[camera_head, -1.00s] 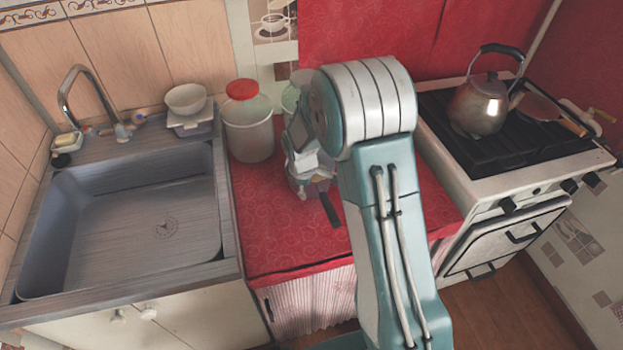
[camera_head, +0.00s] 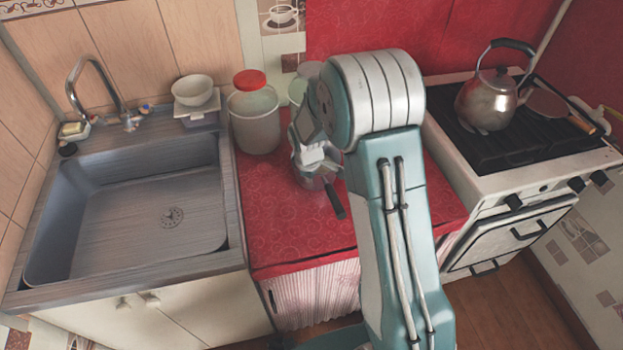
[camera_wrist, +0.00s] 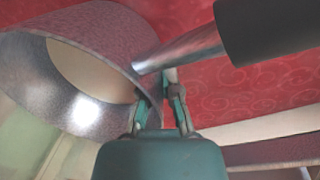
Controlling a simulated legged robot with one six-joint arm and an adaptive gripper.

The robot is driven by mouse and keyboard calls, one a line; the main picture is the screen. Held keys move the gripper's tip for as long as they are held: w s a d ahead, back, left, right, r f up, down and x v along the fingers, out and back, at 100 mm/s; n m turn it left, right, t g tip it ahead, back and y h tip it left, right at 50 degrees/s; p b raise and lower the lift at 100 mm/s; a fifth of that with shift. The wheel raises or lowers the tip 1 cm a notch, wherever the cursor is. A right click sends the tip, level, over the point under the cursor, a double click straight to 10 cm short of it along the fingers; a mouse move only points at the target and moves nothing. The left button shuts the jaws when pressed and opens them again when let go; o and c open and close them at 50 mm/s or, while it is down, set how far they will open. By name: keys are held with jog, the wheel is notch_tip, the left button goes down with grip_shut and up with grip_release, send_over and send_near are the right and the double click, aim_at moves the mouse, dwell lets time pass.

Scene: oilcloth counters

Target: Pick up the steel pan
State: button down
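The steel pan (camera_wrist: 118,40) fills the upper left of the wrist view, its opening partly facing the camera. Its metal handle (camera_wrist: 190,48) runs right to a black grip (camera_wrist: 265,28). In the head view the pan (camera_head: 312,183) is on the red counter, largely covered by my arm and gripper, and its black grip (camera_head: 336,200) points toward the front. My gripper (camera_wrist: 160,82) is at the handle's root, close beside the pan's wall. Its fingertips are near each other and partly hidden at the handle, so I cannot tell whether they clamp it.
A red-lidded jar (camera_head: 255,120) stands behind the pan to the left. The sink (camera_head: 140,210) is at the left. The stove (camera_head: 520,145) with a kettle (camera_head: 487,100) is at the right. The front of the red counter (camera_head: 300,240) is clear.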

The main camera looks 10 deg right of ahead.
jog(key=shift+r, duration=1.6)
jog(key=s+d+r, duration=0.9)
jog(key=d, duration=0.1)
jog(key=shift+r, duration=0.3)
